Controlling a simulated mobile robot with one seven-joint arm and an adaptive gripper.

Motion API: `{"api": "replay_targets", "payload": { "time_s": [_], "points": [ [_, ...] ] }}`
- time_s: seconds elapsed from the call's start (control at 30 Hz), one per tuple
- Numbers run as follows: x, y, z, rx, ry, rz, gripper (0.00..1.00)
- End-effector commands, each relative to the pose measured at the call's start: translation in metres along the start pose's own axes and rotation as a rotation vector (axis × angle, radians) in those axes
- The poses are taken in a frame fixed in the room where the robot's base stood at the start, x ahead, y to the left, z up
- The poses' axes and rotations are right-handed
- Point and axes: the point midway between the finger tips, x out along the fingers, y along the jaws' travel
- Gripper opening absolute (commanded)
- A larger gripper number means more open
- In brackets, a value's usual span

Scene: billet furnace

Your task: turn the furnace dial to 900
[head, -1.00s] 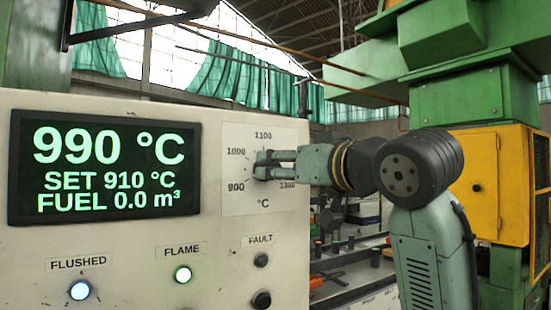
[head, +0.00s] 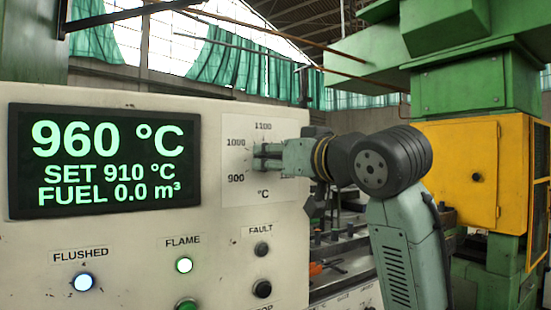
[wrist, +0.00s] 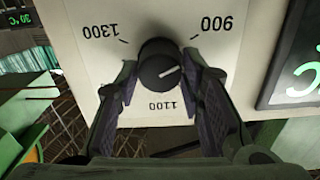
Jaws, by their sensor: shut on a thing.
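The furnace dial is a dark round knob with a white pointer line, seen in the wrist view (wrist: 157,66) on a white scale plate (wrist: 225,60). My gripper (wrist: 160,70) has a finger on each side of the knob and is shut on it. The pointer slants right and slightly up, on the side of the 900 mark; the right finger hides part of the scale there. In the head view my gripper (head: 262,157) reaches the plate from the right and covers the knob. The display (head: 105,160) reads 960 °C, SET 910 °C and FUEL 0.0 m³.
A yellow cabinet (head: 460,175) and green machinery stand at right.

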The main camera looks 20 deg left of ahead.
Motion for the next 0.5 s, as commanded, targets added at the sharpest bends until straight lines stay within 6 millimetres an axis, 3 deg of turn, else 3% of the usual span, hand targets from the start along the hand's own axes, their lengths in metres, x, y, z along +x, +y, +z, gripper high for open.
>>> {"api": "replay_targets", "payload": {
  "time_s": [0.3,0.5],
  "points": [
    [-0.0001,0.0,-0.0001,0.0,0.0,0.0,0.07],
    [-0.0001,-0.0004,-0.0001,-0.064,0.0,0.0,0.07]
  ]
}}
